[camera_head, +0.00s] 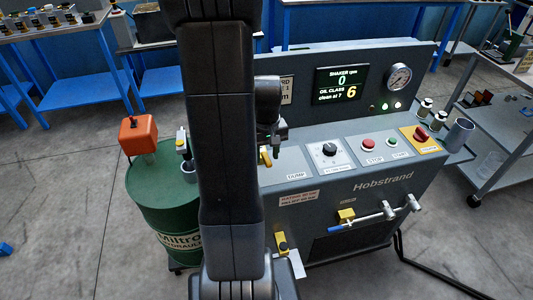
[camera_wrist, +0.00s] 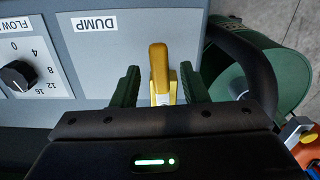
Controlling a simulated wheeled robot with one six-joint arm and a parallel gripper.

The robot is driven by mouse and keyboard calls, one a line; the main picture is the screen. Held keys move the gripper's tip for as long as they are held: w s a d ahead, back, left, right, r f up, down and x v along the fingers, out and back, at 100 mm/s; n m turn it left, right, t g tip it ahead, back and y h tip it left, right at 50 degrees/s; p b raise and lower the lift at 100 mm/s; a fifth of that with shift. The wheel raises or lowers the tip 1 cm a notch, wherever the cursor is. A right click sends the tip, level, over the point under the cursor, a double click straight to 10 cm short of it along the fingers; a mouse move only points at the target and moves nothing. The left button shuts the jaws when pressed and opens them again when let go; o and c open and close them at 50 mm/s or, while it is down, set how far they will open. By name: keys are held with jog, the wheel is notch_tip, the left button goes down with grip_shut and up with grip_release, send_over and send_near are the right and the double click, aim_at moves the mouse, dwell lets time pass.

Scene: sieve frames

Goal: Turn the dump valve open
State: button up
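The dump valve's yellow lever (camera_wrist: 159,62) stands out from the grey panel beside the DUMP label (camera_wrist: 94,23) in the wrist view. My gripper (camera_wrist: 159,86) is open, with one green finger on each side of the lever and a visible gap on both sides. In the head view, the yellow lever (camera_head: 266,157) shows just right of my arm, left of and above the DUMP label (camera_head: 296,176). My arm hides part of the panel there, and the fingers are hard to make out.
A round black flow knob (camera_head: 329,149) sits right of the lever, then red and green buttons and a red emergency stop (camera_head: 421,133). A green drum (camera_head: 165,205) with an orange-topped part stands left of the console. A display (camera_head: 341,84) reads shaker 0, oil class 6.

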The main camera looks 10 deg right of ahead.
jog(key=shift+f, duration=0.2)
jog(key=shift+c, duration=0.2)
grip_shut()
jog(key=shift+a+m, duration=0.3)
jog(key=shift+m, duration=0.3)
jog(key=shift+o, duration=0.2)
grip_release()
jog(key=shift+r, duration=0.1)
